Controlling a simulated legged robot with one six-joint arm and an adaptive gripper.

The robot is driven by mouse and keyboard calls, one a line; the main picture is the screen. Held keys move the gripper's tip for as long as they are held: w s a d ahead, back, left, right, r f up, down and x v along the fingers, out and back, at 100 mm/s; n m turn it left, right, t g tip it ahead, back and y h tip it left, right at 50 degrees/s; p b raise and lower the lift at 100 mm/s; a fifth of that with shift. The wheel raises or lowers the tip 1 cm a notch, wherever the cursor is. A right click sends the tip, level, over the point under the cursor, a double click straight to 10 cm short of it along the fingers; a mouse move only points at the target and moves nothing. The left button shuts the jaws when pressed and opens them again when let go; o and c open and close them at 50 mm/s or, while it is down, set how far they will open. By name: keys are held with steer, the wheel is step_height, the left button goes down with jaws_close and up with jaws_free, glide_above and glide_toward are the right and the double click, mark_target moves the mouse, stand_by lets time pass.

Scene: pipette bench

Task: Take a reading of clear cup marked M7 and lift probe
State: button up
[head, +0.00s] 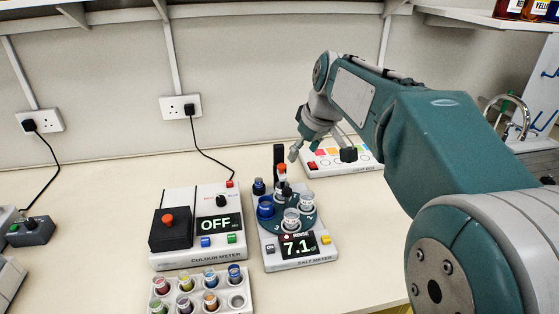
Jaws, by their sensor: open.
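I cannot read an M7 mark on any cup. The probe (282,173), with an orange-red top, stands upright by a black post at the back of the holder; its lower end is hidden. My gripper (321,153) is open and empty, above and right of the probe.
The colour meter (193,259), reading OFF, stands left of the salt meter. A rack (245,281) with several coloured vials is in front. The light box (366,169) lies behind, partly hidden by my gripper.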

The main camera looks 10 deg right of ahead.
mark_target(282, 165)
steer(key=w+d+f+n+y, duration=0.1)
steer(key=w+f+n, duration=0.1)
steer(key=w, duration=0.5)
steer(key=w+d+f+n, duration=0.1)
steer(key=w+f, duration=0.2)
steer(key=w, duration=0.4)
steer(key=shift+g, duration=0.4)
steer(key=x, duration=1)
steer(key=shift+a+f, duration=0.15)
steer(key=shift+a, duration=0.15)
steer(key=shift+s, duration=0.1)
jaws_close()
